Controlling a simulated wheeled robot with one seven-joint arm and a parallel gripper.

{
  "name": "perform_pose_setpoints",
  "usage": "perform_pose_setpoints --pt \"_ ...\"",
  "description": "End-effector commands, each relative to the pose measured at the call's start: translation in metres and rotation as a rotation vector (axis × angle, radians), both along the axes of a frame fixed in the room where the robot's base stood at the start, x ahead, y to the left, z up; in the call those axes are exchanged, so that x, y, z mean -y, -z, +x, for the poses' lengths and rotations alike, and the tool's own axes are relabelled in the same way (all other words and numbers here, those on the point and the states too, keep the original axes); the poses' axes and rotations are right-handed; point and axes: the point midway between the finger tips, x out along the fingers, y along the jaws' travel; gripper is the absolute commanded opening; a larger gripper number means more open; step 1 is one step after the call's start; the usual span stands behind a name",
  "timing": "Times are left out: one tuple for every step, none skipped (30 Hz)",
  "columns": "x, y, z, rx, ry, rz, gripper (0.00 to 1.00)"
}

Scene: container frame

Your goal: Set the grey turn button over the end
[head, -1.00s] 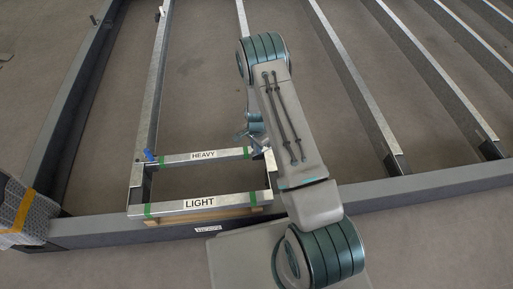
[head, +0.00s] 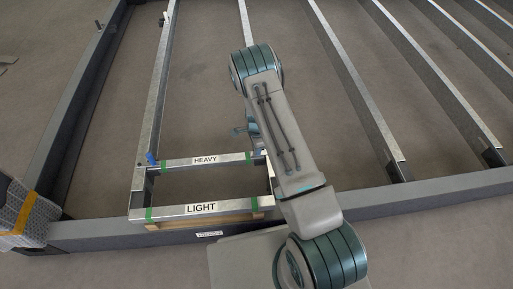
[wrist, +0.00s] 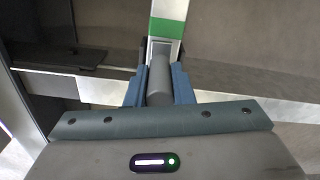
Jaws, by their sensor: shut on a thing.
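The grey turn button (wrist: 159,82) is between the two blue fingers of my gripper (wrist: 159,90) in the wrist view. My gripper is shut on it. Just beyond the button is the end of a pale metal bar (wrist: 165,46) with a green tape band (wrist: 167,27). The button appears to lie at or over this end; whether they touch I cannot tell. In the head view my arm hides the button and most of my gripper, near the right end of the bar marked HEAVY (head: 227,159).
The bar marked LIGHT (head: 230,206) lies nearer me, parallel to the HEAVY bar. A dark frame beam (head: 100,234) runs along the front. Long metal rails (head: 350,80) stretch away on the right. A wrapped bundle (head: 28,215) stands at the left.

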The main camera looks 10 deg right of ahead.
Motion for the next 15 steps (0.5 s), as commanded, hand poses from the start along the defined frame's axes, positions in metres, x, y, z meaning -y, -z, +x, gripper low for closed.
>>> perform_pose_setpoints --pt "-0.0008 -0.0001 0.0001 0.000 -0.001 0.001 0.00" --pt "-0.0008 -0.0001 0.0001 0.000 -0.001 0.001 0.00" --pt "-0.0008 -0.0001 0.0001 0.000 -0.002 0.001 0.00" --pt "-0.0008 -0.0001 0.0001 0.000 -0.002 0.001 0.00" --pt "-0.0008 -0.0001 0.0001 0.000 -0.002 0.001 0.30" --pt "-0.0008 -0.0001 0.0001 0.000 -0.002 0.001 0.41" --pt "-0.0007 -0.0001 0.0001 0.000 -0.002 0.001 0.43" --pt "-0.0006 -0.0001 0.0001 0.000 -0.002 0.000 0.43" --pt "-0.0005 -0.0001 0.0000 0.000 -0.002 0.000 0.43" --pt "-0.0005 -0.0001 0.0000 0.000 -0.002 0.000 0.43" --pt "-0.0004 -0.0001 0.0000 0.000 -0.002 0.000 0.43" --pt "-0.0002 -0.0001 0.0000 0.000 -0.002 0.000 0.43" --pt "-0.0002 -0.0001 0.0000 0.000 -0.002 0.000 0.43" --pt "-0.0001 -0.0002 0.0000 0.000 -0.002 0.000 0.43" --pt "-0.0001 -0.0011 0.0001 0.000 -0.002 0.000 0.43"
